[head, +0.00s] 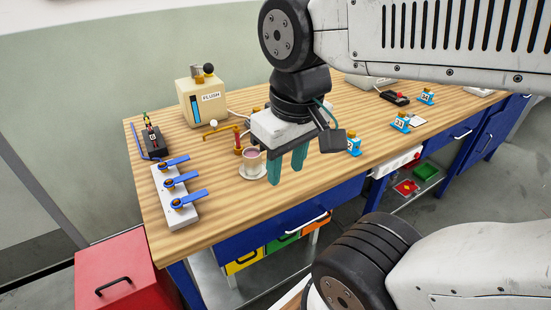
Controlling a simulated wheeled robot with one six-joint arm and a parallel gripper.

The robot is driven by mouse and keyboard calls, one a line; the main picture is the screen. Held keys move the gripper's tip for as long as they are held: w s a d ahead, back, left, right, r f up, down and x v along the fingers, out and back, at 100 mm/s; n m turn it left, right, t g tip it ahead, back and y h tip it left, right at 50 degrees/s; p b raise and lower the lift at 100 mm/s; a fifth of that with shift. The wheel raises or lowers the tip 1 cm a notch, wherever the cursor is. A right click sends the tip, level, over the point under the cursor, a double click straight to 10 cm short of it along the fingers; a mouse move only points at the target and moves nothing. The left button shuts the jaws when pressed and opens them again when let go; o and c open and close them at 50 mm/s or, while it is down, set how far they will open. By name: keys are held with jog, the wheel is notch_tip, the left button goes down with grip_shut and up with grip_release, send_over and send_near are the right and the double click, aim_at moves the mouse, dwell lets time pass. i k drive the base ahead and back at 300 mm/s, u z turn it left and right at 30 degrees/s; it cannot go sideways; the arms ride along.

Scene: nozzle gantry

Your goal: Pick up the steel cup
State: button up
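A small cup (251,160), grey-pink with a dark pink inside, stands upright on a pale saucer (246,174) on the wooden bench. Its colour does not clearly tell that it is steel; I see no other clear cup. My gripper (286,169) points down just right of the cup in the picture. Its two teal fingers stand apart with nothing visible between them. Whether the left finger touches the cup or saucer I cannot tell.
The wooden bench (226,214) holds an orange-brown tap (238,140) behind the cup, a cream FLUSH box (203,101), and a white block with several blue-handled valves (176,195) at left. Small blue numbered pieces (354,147) stand at right. The bench front left of the gripper is clear.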

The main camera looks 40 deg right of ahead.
aim_at(253, 160)
jog(key=k, duration=0.4)
jog(key=z, duration=1.35)
